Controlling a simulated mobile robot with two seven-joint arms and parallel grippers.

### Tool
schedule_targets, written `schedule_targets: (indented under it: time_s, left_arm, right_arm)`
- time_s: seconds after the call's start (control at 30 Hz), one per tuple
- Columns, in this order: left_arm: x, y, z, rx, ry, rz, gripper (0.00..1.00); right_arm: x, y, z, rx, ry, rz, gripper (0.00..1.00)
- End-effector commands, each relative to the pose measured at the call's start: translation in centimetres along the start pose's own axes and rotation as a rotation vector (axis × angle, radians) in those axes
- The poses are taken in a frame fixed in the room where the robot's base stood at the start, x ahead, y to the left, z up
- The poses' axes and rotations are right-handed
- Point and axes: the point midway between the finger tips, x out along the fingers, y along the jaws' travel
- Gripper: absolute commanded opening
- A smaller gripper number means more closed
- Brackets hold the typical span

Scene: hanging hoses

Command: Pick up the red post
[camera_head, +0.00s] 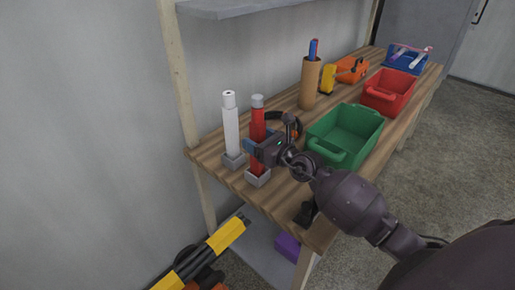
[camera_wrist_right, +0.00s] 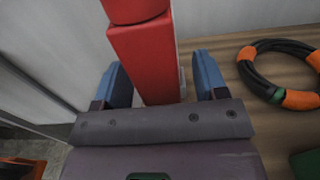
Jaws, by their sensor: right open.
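The red post (camera_head: 257,125) stands upright in a square grey base (camera_head: 258,179) near the front left of the wooden bench. It has a grey cap. My right gripper (camera_head: 257,148) is at the middle of the post, coming from the right. In the right wrist view, the red post (camera_wrist_right: 147,62) stands between the two blue fingers of the open gripper (camera_wrist_right: 160,76). A gap shows at each side of the post. My left gripper is not in view.
A white post (camera_head: 232,132) stands close left of the red one. A black and orange hose ring (camera_wrist_right: 279,73) lies behind it. A green bin (camera_head: 347,128), red bin (camera_head: 390,92) and brown tube (camera_head: 309,85) stand farther along the bench (camera_head: 213,147). A shelf (camera_head: 235,8) hangs above.

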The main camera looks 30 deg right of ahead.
Motion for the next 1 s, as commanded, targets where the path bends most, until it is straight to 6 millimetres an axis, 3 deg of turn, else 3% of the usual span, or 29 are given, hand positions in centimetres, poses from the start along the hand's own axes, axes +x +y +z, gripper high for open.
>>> schedule_targets:
  time_s: [0.2, 0.6, 0.87, 1.0]
  left_arm:
    - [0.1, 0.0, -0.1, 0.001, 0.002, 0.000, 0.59]
    - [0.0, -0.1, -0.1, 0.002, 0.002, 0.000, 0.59]
    - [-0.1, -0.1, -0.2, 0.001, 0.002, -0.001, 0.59]
    - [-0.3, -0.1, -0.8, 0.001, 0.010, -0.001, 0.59]
  right_arm:
    - [0.0, 0.0, 0.0, 0.000, 0.000, 0.000, 0.64]
    - [0.0, 0.0, 0.1, 0.000, -0.002, 0.000, 0.07]
    - [0.0, -0.1, 0.3, -0.001, -0.002, 0.000, 0.07]
    - [0.2, -0.5, 1.4, -0.003, -0.005, 0.000, 0.07]
